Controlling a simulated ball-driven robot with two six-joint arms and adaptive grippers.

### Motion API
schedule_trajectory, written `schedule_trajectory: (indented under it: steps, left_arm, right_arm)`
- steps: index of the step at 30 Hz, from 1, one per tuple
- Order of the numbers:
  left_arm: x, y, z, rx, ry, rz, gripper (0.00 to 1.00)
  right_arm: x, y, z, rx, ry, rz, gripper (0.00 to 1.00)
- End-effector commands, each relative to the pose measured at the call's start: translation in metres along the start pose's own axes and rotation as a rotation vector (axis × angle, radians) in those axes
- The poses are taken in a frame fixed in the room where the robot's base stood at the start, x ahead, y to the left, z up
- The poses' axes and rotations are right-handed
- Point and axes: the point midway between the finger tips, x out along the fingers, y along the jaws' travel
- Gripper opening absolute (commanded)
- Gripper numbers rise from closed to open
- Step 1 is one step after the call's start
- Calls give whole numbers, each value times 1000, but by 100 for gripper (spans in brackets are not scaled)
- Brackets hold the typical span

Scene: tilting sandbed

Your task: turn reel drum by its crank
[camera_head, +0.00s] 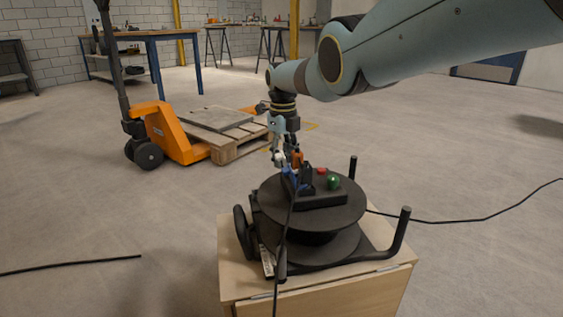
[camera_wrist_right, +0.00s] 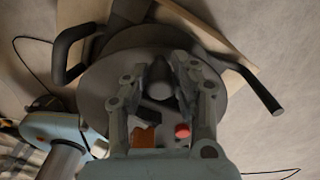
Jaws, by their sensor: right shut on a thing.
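The black reel drum (camera_head: 270,203) lies flat in its frame on a wooden box, its round top facing up; it also shows in the right wrist view (camera_wrist_right: 95,88). A black box on the drum top carries a green knob (camera_head: 333,182) and a red knob (camera_head: 321,171). My right gripper (camera_head: 289,166) comes down over the drum top. In the right wrist view its fingers (camera_wrist_right: 161,88) close around a dark upright knob, seemingly the crank handle (camera_wrist_right: 160,76). The fingers partly hide it. My left gripper is in neither view.
The wooden box (camera_head: 320,298) stands under the reel. Black tube handles (camera_head: 399,230) stick up from the frame. A black cable runs across the floor at right. An orange pallet truck (camera_head: 168,130) with a pallet (camera_head: 240,147) stands behind left. Open floor lies around.

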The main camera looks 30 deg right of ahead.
Motion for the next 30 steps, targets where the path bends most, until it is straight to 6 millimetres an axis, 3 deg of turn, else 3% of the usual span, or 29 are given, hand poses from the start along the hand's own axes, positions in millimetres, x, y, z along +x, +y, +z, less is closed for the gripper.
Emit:
schedule_trajectory:
  steps: [11, 12, 16, 25, 30]
  left_arm:
    - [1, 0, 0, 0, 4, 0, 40]
    - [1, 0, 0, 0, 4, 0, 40]
    - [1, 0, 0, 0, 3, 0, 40]
    - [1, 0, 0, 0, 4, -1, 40]
    - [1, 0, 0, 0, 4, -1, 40]
  right_arm:
    - [2, 0, -2, 2, 6, 2, 0]
    - [2, 0, -2, 2, 6, 2, 31]
    - [1, 0, -1, 2, 5, 2, 48]
    - [0, 0, 0, 1, 1, 1, 49]
    - [-12, -1, 1, 1, -1, -1, 49]
